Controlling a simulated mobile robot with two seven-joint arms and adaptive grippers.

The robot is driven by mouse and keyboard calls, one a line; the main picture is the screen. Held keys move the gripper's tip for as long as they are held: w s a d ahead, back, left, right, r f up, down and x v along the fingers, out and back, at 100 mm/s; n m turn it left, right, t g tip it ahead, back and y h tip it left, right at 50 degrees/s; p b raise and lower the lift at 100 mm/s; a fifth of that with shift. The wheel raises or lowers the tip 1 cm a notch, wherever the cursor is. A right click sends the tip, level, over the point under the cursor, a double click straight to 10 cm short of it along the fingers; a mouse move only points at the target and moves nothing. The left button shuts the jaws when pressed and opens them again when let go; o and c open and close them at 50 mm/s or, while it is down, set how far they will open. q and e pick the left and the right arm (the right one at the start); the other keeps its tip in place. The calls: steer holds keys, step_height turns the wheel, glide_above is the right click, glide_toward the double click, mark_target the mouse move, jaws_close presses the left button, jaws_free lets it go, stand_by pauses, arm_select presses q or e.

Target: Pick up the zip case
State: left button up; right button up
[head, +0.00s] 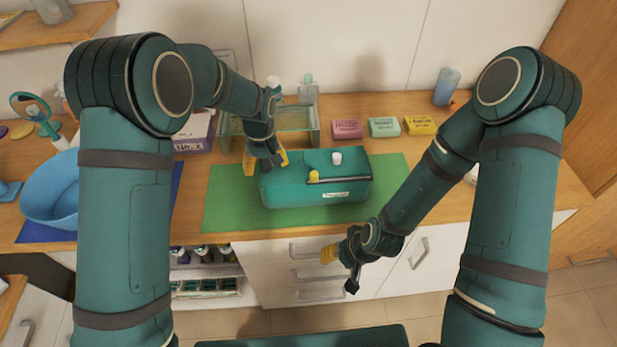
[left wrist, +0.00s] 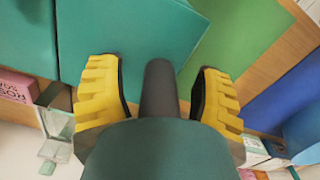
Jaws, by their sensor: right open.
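The zip case is a teal, rounded, box-shaped case (head: 290,193) lying on a green mat (head: 228,205) in the head view. A pale label is on its front, and a small white knob and a yellow one show on top. My left gripper (head: 265,161) is at the case's left back end, fingers apart. In the left wrist view its yellow-padded fingers (left wrist: 160,95) are spread with nothing clasped; the teal case surface (left wrist: 130,35) fills the upper middle. I cannot tell whether a finger touches the case. My right gripper (head: 343,268) is open and empty, in front of the counter.
A glass-walled box (head: 232,128) stands behind the case. Pink (head: 347,129), pale green (head: 383,127) and yellow (head: 419,125) boxes sit behind right. A blue bowl (head: 50,195) is at left; a blue bottle (head: 446,87) stands back right. The mat right of the case is clear.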

arm_select(q)
jaws_close()
step_height(320, 180, up, 10)
steer(key=shift+r, duration=0.1)
stand_by(0.5)
